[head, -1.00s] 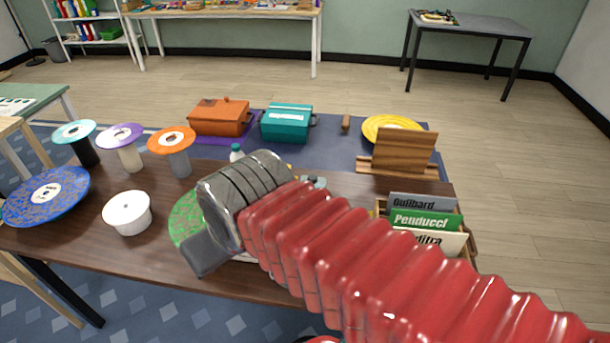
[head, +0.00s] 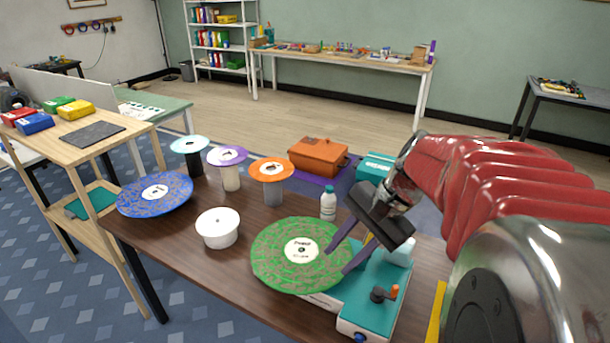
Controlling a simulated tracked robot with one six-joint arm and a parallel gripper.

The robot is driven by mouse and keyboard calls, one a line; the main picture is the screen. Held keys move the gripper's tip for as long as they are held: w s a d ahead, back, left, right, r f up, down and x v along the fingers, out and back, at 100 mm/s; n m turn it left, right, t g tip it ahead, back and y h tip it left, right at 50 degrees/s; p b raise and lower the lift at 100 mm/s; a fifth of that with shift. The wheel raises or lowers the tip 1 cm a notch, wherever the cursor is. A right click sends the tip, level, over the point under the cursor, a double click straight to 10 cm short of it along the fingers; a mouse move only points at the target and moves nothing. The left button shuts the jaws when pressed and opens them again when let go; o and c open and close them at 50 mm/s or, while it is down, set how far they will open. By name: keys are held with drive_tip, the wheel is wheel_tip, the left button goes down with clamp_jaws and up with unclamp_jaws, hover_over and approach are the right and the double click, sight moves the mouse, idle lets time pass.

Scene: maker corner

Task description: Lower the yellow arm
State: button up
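A teal record player (head: 368,318) stands on the brown table, with a green marbled record (head: 285,268) on it. My gripper (head: 337,261) is over the right part of the record, pointing down and left. Its two dark fingers are apart, so it is open. A small yellow piece (head: 369,244) shows between the fingers, near their base; it may be part of the yellow arm. Most of it is hidden by my gripper, and I cannot tell whether it touches a finger or how high it stands. An orange-topped knob (head: 394,291) is on the player's right side.
A white bottle (head: 328,204) stands just behind the record. A white spool (head: 217,228), a blue record (head: 155,193) and discs on stands, purple (head: 228,156) and orange (head: 271,169), are to the left. Orange (head: 317,155) and teal (head: 376,167) boxes are behind.

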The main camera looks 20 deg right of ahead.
drive_tip(key=s+d+f+m+t+y, duration=0.1)
drive_tip(key=d+m+t, duration=0.3)
drive_tip(key=d, duration=1)
drive_tip(key=s+d+f+m+t+y, duration=0.2)
drive_tip(key=d+f+m+t, duration=0.1)
drive_tip(key=d+m, duration=0.7)
drive_tip(key=d+t, duration=0.1)
drive_tip(key=d, duration=0.3)
drive_tip(key=shift+s+m, duration=0.15)
drive_tip(key=shift+m, duration=0.15)
drive_tip(key=shift+a+y, duration=0.1)
drive_tip(key=shift+y, duration=0.2)
drive_tip(key=x, duration=1.3)
drive_tip(key=shift+w, duration=0.35)
drive_tip(key=shift+a+f, duration=0.1)
drive_tip(key=shift+f, duration=0.05)
drive_tip(key=shift+c, duration=0.5)
clamp_jaws()
